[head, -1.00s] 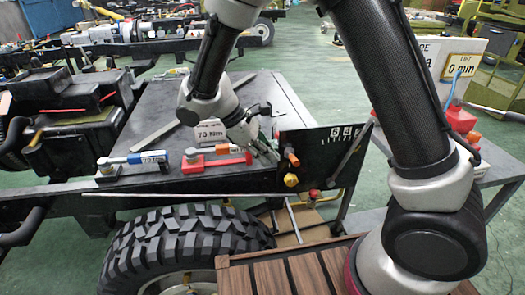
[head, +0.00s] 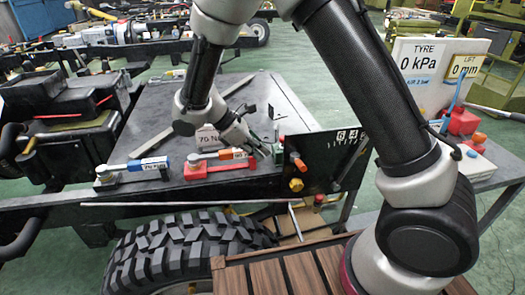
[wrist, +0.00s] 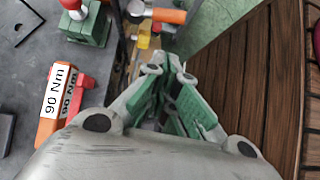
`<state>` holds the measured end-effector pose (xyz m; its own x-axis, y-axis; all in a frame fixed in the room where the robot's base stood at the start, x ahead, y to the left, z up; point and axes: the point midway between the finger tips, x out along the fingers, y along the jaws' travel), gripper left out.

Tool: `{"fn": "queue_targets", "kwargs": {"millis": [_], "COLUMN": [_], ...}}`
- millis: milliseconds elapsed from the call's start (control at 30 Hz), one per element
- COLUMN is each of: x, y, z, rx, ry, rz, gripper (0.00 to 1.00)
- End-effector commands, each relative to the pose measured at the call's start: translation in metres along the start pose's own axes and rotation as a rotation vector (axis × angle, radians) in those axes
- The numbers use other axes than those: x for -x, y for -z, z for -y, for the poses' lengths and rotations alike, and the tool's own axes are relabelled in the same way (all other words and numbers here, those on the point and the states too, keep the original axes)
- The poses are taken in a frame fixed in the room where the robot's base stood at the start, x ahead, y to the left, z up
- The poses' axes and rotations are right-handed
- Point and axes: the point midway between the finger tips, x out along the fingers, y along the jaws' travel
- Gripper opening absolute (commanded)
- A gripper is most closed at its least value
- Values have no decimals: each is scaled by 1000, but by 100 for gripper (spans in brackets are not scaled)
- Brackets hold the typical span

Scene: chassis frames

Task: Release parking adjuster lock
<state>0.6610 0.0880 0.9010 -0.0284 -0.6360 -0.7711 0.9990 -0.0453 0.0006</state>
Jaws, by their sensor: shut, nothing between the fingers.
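A black panel (head: 325,155) with white number marks stands upright at the bench's right edge. It bears an orange-ended handle (head: 298,161), a yellow knob (head: 296,184) and a dark slanted lever. In the wrist view the orange handle (wrist: 168,15) and yellow knob (wrist: 143,40) show beyond the fingertips. Which part is the parking adjuster lock I cannot tell. My gripper (head: 262,148) is left of the panel, above the bench, apart from the handle. In the wrist view my gripper (wrist: 165,66) has its green-padded fingers shut with nothing between them.
A green block with a red knob (wrist: 88,25) stands near the gripper. A red-and-orange 90 Nm wrench (head: 220,160) and a blue-handled 70 Nm wrench (head: 135,167) lie on the bench. A tyre (head: 180,245) and slatted wooden surface (head: 270,270) are in front. A TYRE sign (head: 420,72) stands right.

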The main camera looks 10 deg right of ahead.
Motion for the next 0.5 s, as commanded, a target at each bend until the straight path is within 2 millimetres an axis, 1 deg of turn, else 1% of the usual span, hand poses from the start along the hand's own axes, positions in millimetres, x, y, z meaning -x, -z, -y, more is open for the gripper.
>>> {"fn": "queue_targets", "kwargs": {"millis": [33, 300, 500], "x": [-12, -70, -91], "y": [-1, -1, -18], "z": [1, 1, 0], "rx": [1, 1, -1], "ry": [5, 5, 2], "rz": [4, 3, 0], "gripper": [0, 0, 0]}}
